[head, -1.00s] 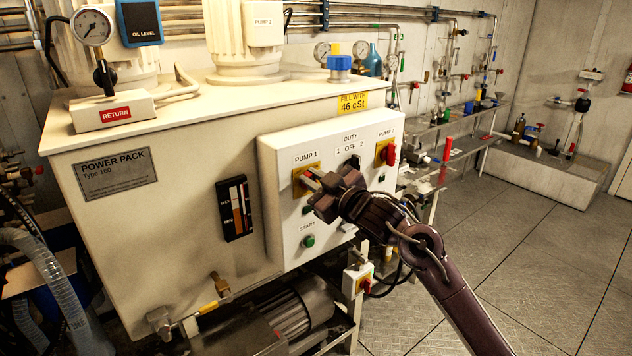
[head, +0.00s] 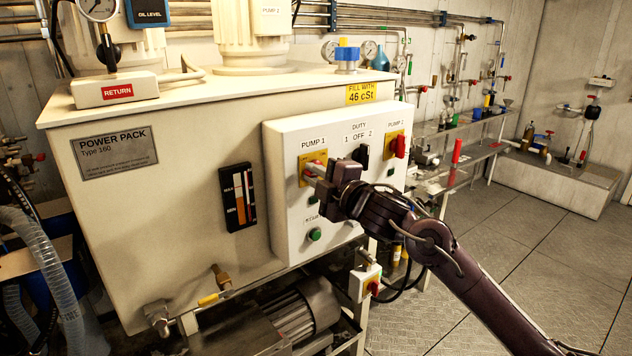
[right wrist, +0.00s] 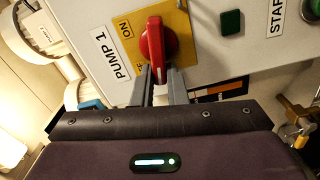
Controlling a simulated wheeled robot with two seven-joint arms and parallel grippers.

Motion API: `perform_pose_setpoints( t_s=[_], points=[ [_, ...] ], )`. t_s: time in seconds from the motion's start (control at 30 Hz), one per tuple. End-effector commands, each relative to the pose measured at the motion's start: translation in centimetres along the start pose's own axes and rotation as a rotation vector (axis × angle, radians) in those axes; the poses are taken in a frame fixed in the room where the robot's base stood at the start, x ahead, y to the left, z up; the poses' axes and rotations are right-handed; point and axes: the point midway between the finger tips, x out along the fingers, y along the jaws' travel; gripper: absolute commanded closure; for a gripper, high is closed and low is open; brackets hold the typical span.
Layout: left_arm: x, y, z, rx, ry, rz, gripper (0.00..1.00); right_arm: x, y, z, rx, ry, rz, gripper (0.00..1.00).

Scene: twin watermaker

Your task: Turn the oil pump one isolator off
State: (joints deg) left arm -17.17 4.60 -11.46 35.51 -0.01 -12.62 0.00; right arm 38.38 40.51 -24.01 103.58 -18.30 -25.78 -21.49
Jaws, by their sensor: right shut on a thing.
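The pump one isolator is a red rotary handle (right wrist: 154,45) on a yellow plate (right wrist: 178,35) in the right wrist view, beside the "PUMP 1" label. The handle lies along the picture's vertical, with "ON" to its upper left; a second marking is mostly hidden behind a finger. My right gripper (right wrist: 159,82) is shut on the handle's lower end, one finger on each side. In the head view, my right gripper (head: 315,172) reaches the pump one plate (head: 306,160) and covers most of the handle. My left gripper is not in view.
The white control panel (head: 285,210) also carries a black duty switch (head: 361,155), a red pump two handle (head: 399,146) and a green start button (head: 315,235). A red-handled box (head: 363,283) hangs below. Open floor (head: 520,250) lies to the right.

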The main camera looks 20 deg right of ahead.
Motion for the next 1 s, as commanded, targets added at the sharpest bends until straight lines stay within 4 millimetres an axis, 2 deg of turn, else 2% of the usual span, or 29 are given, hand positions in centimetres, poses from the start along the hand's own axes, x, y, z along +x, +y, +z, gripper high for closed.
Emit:
perform_pose_setpoints(
  t_s=[0.1,0.4,0.97,1.0],
  points=[
    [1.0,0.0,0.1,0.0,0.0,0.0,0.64,0.0,-0.6,0.1,-0.078,0.0,-0.003,1.0],
    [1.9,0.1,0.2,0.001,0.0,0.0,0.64,0.0,-0.8,0.1,-0.196,0.001,-0.003,1.0],
    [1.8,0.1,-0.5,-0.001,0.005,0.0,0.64,0.0,-0.8,0.1,-0.225,0.001,-0.005,1.0],
    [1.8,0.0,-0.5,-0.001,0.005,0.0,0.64,0.0,-0.8,0.1,-0.225,0.001,-0.005,0.85]
  ],
)
